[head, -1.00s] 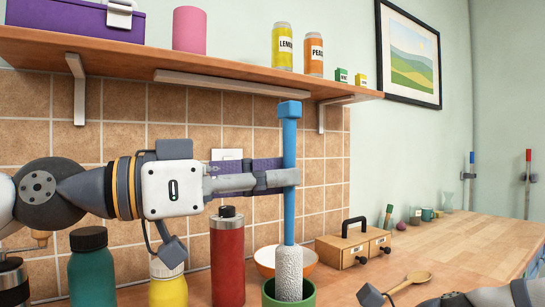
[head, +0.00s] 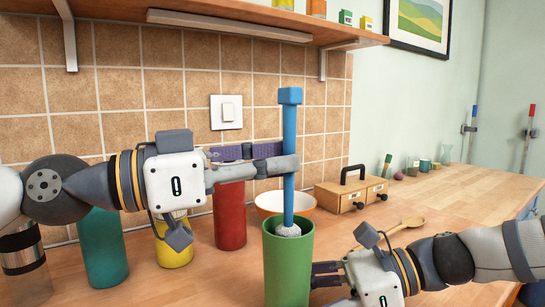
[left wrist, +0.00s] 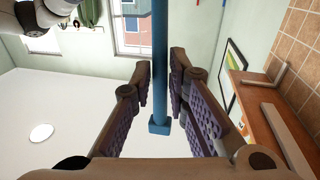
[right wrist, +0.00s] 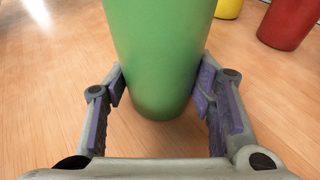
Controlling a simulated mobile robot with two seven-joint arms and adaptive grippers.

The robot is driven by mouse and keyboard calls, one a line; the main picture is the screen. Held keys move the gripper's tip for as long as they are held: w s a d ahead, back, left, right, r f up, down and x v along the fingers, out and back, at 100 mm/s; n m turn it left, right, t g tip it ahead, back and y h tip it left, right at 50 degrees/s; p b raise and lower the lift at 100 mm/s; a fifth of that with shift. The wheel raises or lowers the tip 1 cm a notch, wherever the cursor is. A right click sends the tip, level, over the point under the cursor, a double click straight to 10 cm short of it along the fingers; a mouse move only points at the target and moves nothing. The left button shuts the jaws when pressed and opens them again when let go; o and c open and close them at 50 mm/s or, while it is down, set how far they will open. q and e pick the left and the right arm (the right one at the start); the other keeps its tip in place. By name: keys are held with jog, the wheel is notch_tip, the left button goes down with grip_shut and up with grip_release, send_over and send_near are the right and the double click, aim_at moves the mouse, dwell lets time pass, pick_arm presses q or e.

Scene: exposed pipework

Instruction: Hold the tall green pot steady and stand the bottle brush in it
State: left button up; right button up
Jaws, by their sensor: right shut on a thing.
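The tall green pot (head: 287,265) stands upright on the wooden counter; it also fills the top of the right wrist view (right wrist: 157,60). My right gripper (right wrist: 158,88) is shut on the pot low down, one finger on each side. The bottle brush (head: 290,140) stands upright in the pot, its white bristles (head: 288,231) showing just at the rim and the rest hidden inside. My left gripper (head: 285,160) is around the upper blue handle. In the left wrist view its fingers are slightly parted, with the handle (left wrist: 160,60) between them and narrow gaps beside it.
Red (head: 229,215), yellow (head: 174,245) and teal (head: 103,250) containers stand left of the pot. An orange-rimmed bowl (head: 270,205) and a small drawer box (head: 350,192) are behind it. A wooden spoon (head: 402,226) lies to the right. A shelf (head: 220,22) hangs above.

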pick_arm(q)
jog(key=o, duration=0.3)
jog(key=shift+a, duration=0.1)
jog(key=v, duration=1.1)
jog(key=shift+s+a, duration=0.15)
jog(key=shift+a, duration=0.2)
pick_arm(e)
jog(key=o, duration=1)
jog(key=shift+o, duration=0.2)
jog(key=shift+d, duration=0.1)
